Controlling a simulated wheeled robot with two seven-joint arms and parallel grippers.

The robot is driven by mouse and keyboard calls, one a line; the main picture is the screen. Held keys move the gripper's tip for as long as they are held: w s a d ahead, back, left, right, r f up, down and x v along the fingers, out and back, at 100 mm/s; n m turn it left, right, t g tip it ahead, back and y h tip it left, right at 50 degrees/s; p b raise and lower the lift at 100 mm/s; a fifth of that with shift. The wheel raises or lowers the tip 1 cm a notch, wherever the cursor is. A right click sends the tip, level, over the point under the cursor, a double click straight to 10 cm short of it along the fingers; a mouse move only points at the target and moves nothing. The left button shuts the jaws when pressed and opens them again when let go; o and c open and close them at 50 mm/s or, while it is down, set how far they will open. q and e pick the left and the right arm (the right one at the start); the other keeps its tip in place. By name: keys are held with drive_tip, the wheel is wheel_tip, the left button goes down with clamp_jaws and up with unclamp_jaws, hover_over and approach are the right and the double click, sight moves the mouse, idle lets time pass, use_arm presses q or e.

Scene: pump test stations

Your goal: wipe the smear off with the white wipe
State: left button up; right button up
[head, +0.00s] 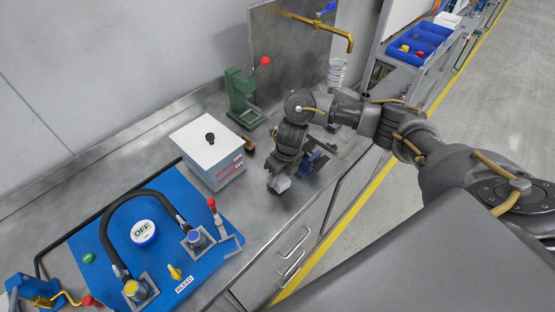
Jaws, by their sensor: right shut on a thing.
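My right gripper (280,178) points down over the steel bench top, in front of the white box. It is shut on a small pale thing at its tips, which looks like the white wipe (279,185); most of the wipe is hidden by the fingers. It is at or just above the bench surface; I cannot tell if it touches. I cannot make out the smear; the arm and gripper cover part of the bench. My left gripper is not in view.
A white box (207,142) with a black knob stands left of the gripper. A blue pump panel (205,266) with a black hose lies at the front left. A green press (241,95) and a yellow tap (335,32) are behind. Bare bench (255,205) lies near the gripper.

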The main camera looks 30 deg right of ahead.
wheel_tip(320, 180, up, 4)
drive_tip(key=p, duration=0.2)
drive_tip(key=shift+s+r+p, duration=0.1)
drive_tip(key=shift+r+p, duration=0.15)
drive_tip(key=shift+p, duration=0.05)
wheel_tip(320, 180, up, 2)
drive_tip(key=shift+r+p, duration=0.1)
drive_tip(key=shift+p, duration=0.9)
drive_tip(key=shift+r+p, duration=0.3)
drive_tip(key=shift+r, duration=0.05)
